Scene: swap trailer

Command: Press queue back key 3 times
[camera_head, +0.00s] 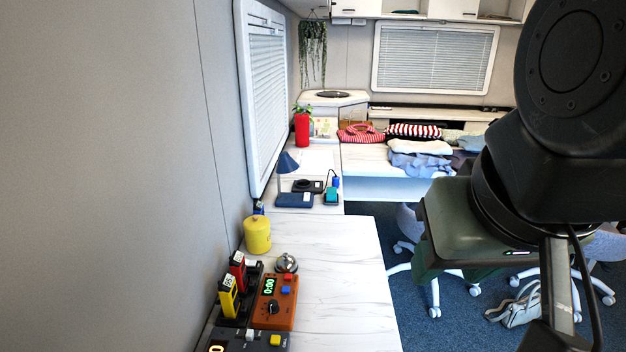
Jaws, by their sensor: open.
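A dark panel (240,341) sits at the bottom left of the desk, cut off by the picture's lower edge. It has a white key (250,333), a yellow key (275,340) and a small lit display (217,349). Beside it stands an orange box (272,303) with a display reading 0:00, a black knob, and blue and red buttons. No label is readable, so I cannot tell which key is the queue back key. My arm fills the right side, apart from these devices. My gripper's fingers do not show.
Yellow and red handsets (228,299) stand in a dark rack behind the panel. A yellow canister (257,235) and a round metal object (286,263) stand farther back. The white desk top (345,290) to the right is clear. A wall (110,180) borders the left side.

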